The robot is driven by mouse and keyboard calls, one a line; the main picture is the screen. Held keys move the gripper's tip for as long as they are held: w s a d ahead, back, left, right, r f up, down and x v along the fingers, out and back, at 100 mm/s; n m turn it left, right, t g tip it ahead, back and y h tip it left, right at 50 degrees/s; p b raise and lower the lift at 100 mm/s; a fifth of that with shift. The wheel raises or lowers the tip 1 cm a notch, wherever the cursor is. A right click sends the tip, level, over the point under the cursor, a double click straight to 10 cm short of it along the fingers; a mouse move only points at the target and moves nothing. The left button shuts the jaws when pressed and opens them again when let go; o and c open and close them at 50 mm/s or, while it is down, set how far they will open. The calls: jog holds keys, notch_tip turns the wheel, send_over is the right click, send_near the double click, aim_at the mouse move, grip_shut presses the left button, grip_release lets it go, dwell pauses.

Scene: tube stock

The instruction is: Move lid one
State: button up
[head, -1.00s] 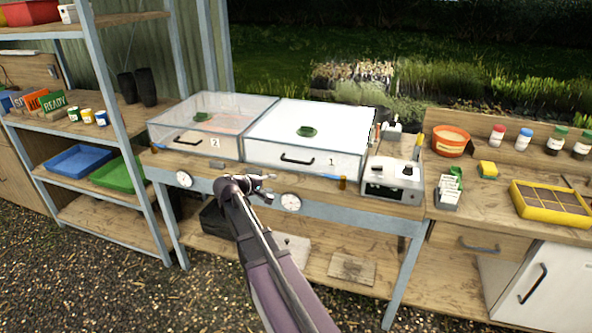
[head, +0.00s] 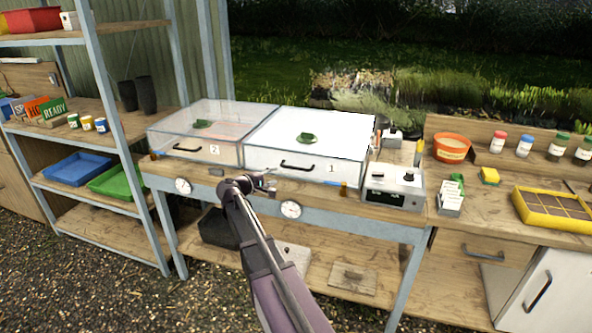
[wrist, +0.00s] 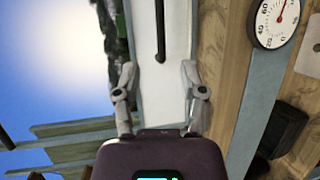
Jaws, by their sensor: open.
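Lid one is the clear, white-looking cover of the box (head: 345,132) marked 1, on the bench in the head view. My gripper (head: 262,183) is in front of the boxes, near the bench's front edge, apart from lid one. In the wrist view, my gripper (wrist: 161,92) is open and empty. Its two fingers are spread with a white box front and a black handle (wrist: 161,30) beyond them.
A second clear box (head: 172,142), marked 2, stands to the left of box 1. A grey control unit (head: 393,188) stands close to the right. A gauge dial (head: 291,209) is on the bench front. Shelves with trays (head: 77,168) stand at the left.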

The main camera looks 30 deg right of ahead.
aim_at(296, 168)
jog(key=b+x, duration=0.2)
jog(key=x, duration=1.1)
jog(key=shift+c, duration=0.2)
grip_shut()
